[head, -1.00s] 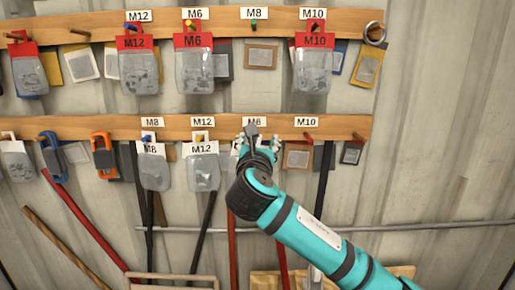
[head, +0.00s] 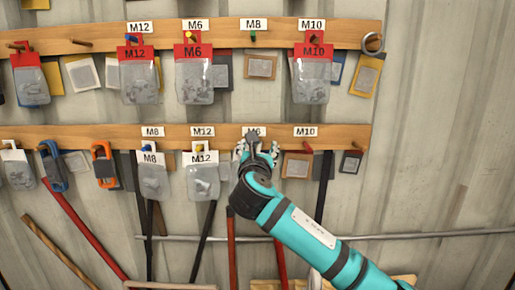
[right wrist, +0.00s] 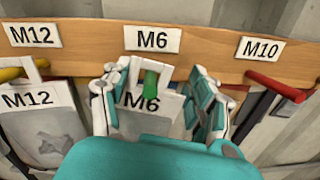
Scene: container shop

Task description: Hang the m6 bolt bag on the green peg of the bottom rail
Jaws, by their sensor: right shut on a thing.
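The M6 bolt bag (right wrist: 138,118) has a white header and a white hanger loop. It stands upright between the fingers of my right gripper (right wrist: 157,80), which is shut on it at the bottom rail (head: 348,136). The green peg (right wrist: 151,82) shows inside the loop opening, and its end overlaps the header's top edge. It sits under the rail's M6 label (right wrist: 152,40). In the head view my right gripper (head: 257,153) hides the peg and most of the bag. My left gripper is not in view.
A white M12 bag (right wrist: 40,118) hangs on a yellow peg close on the left. A red peg (right wrist: 275,86) sticks out on the right under M10. The top rail (head: 225,29) carries red-topped bags. Long-handled tools hang below the bottom rail.

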